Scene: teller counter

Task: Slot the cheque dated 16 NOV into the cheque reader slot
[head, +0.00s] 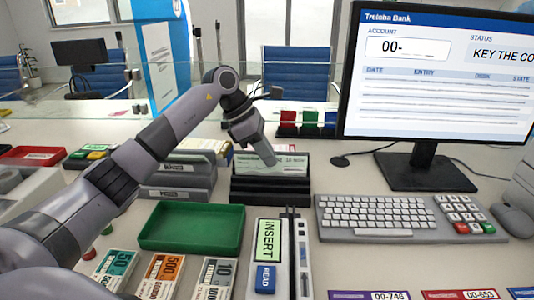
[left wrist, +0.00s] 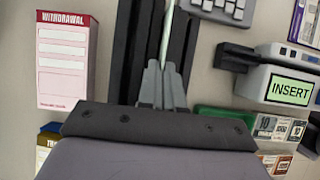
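A pale green cheque (head: 291,164) stands upright in a black slotted holder (head: 270,190) in the middle of the counter. Its printed date looks like 16 NOV, though the print is small. My left gripper (head: 271,162) reaches down over the cheque's left part. In the left wrist view, its fingers (left wrist: 162,68) are close together on the cheque's thin edge (left wrist: 168,28), and the gripper looks shut on it. The cheque reader (head: 268,242) stands in front of the holder, its screen reading INSERT; it also shows in the left wrist view (left wrist: 289,90). My right gripper is not in view.
A green tray (head: 192,228) lies left of the reader, with banknote stacks (head: 160,272) in front. Grey form trays (head: 183,180) stand left of the holder. A keyboard (head: 375,218) and monitor (head: 435,75) are at right. A withdrawal slip pad (left wrist: 63,62) lies beside the holder.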

